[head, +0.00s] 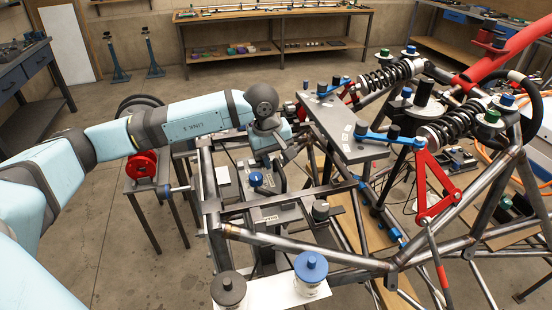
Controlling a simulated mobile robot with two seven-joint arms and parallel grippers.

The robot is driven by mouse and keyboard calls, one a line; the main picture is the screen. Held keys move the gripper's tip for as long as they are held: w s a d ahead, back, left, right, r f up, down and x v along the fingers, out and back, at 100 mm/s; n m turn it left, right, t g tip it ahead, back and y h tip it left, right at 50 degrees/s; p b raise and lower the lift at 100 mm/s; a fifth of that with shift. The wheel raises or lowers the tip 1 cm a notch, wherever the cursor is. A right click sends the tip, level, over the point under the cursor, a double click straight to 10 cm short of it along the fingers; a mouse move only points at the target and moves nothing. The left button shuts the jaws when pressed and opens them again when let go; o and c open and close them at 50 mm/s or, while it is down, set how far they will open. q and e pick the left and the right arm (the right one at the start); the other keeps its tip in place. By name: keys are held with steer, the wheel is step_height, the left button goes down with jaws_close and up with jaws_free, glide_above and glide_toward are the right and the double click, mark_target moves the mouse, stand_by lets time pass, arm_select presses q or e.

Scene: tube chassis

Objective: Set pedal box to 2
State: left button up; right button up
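The tube chassis (300,243) of dark steel tubes fills the middle and right of the head view. Inside its near-left bay, grey block-like parts with a blue knob (256,179) and a dark knob (320,209) look like the pedal box (275,216). Any position numbers on it are too small to read. My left arm reaches in from the left, and its gripper (274,158) points down just above and behind the blue knob. Its fingers are mostly hidden, so I cannot tell whether it touches anything. My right gripper is not in view.
A white plate with a dark knob (228,288) and a blue knob (311,267) sits at the near end. Coil springs (459,125) and red links (431,190) stand at right. A stand with a red part (141,165) is left. A workbench (270,14) lines the back wall.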

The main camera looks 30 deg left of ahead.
arm_select(q)
step_height(320, 180, up, 13)
steer(key=s+a, duration=0.1)
steer(key=s, duration=0.1)
steer(key=shift+a+b, duration=0.35)
steer(key=shift+b, duration=0.05)
